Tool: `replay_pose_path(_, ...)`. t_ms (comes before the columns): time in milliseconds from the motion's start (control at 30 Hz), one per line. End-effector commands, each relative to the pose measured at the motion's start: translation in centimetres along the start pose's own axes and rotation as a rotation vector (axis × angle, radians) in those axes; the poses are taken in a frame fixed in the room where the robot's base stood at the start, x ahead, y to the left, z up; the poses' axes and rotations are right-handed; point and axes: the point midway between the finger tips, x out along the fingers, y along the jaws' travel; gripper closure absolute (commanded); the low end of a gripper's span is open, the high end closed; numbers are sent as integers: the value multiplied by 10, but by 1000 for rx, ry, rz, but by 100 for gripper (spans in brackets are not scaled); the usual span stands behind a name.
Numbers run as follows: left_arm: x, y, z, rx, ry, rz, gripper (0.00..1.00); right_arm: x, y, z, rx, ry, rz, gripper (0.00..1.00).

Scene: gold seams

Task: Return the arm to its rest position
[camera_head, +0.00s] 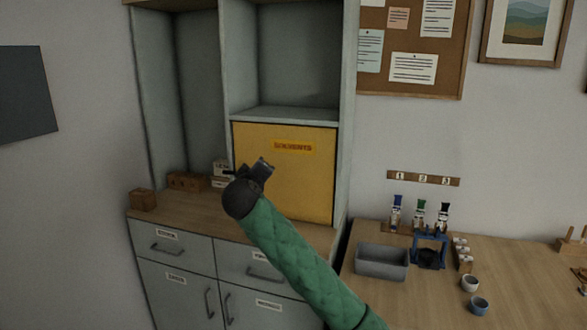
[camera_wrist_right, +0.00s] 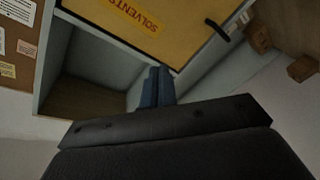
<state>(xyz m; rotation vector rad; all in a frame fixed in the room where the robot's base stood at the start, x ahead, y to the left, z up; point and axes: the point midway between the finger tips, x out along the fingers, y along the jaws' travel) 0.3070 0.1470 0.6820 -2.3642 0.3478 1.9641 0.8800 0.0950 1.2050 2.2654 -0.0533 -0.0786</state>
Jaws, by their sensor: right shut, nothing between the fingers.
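My right arm, in a green quilted sleeve, reaches up from the bottom of the head view. Its gripper (camera_head: 264,167) is in front of the yellow cabinet door (camera_head: 285,185) labelled SOLVENTS. In the right wrist view the fingers (camera_wrist_right: 157,86) are together and empty, with the yellow door (camera_wrist_right: 150,25) beyond them. The door appears closed over its compartment. A dark handle (camera_wrist_right: 217,30) shows near the door's edge. Whether the gripper touches the door cannot be told. My left gripper is not in view.
An empty grey shelf compartment (camera_head: 300,55) is above the door. Small brown boxes (camera_head: 187,181) stand on the counter at left. At right, a table (camera_head: 400,295) holds a grey bin (camera_head: 382,262), bottles (camera_head: 420,214) and two cups (camera_head: 479,305).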

Motion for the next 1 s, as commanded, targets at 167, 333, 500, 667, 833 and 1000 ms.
replay_pose_path(167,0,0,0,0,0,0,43,-40,-18,64,190,-119,-177,100)
replay_pose_path(333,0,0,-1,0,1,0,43,-77,-37,120,315,-213,-314,100)
replay_pose_path(500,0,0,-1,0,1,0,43,-115,-54,171,406,-293,-425,100)
replay_pose_path(667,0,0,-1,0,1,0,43,-151,-70,217,470,-356,-510,100)
replay_pose_path(833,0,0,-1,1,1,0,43,-188,-85,262,528,-416,-580,100)
replay_pose_path(1000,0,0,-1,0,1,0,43,-225,-98,306,580,-470,-627,100)
